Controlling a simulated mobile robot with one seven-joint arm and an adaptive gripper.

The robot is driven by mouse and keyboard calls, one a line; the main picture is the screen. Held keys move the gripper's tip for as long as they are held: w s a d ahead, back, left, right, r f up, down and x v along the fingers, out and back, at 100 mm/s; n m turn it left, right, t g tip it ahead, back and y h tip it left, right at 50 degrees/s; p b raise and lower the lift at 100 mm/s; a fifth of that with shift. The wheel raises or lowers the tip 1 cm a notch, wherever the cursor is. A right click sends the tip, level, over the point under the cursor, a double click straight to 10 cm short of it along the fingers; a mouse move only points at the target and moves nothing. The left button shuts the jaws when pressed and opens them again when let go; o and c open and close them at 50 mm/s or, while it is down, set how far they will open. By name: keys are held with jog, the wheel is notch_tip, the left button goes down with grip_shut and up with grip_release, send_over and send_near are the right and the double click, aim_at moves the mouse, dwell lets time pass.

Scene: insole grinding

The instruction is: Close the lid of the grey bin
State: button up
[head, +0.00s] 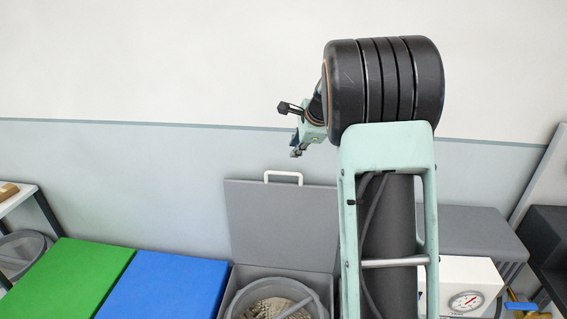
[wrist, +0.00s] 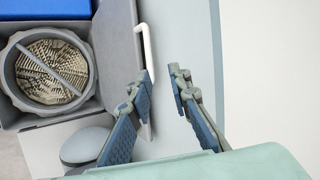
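The grey bin (head: 236,277) stands at the bottom middle of the head view, open, with a round vessel inside it. Its grey lid (head: 280,222) stands upright at the back, with a white handle (head: 283,173) on its top edge. In the wrist view the lid (wrist: 116,50) is seen nearly edge-on, and the handle (wrist: 147,50) lies close to the left finger's tip. My gripper (wrist: 162,83) is open with nothing between its fingers. In the head view my gripper (head: 292,130) is above the handle and apart from it.
Green (head: 68,278) and blue (head: 165,285) flat lids lie left of the grey bin. A white box with a dial gauge (head: 466,300) and a grey panel (head: 472,232) are to the right. A wall (head: 120,180) stands close behind the lid.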

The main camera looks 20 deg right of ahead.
aim_at(280, 172)
jog(key=shift+m+y, duration=0.5)
jog(key=shift+m, duration=0.4)
jog(key=x, duration=0.4)
jog(key=s+x, duration=0.1)
jog(key=x, duration=0.4)
jog(key=f+p+x, duration=0.1)
jog(key=x, duration=0.3)
jog(key=shift+s+a+f, duration=0.15)
jog(key=shift+a+f, duration=0.05)
jog(key=shift+f, duration=0.1)
grip_shut()
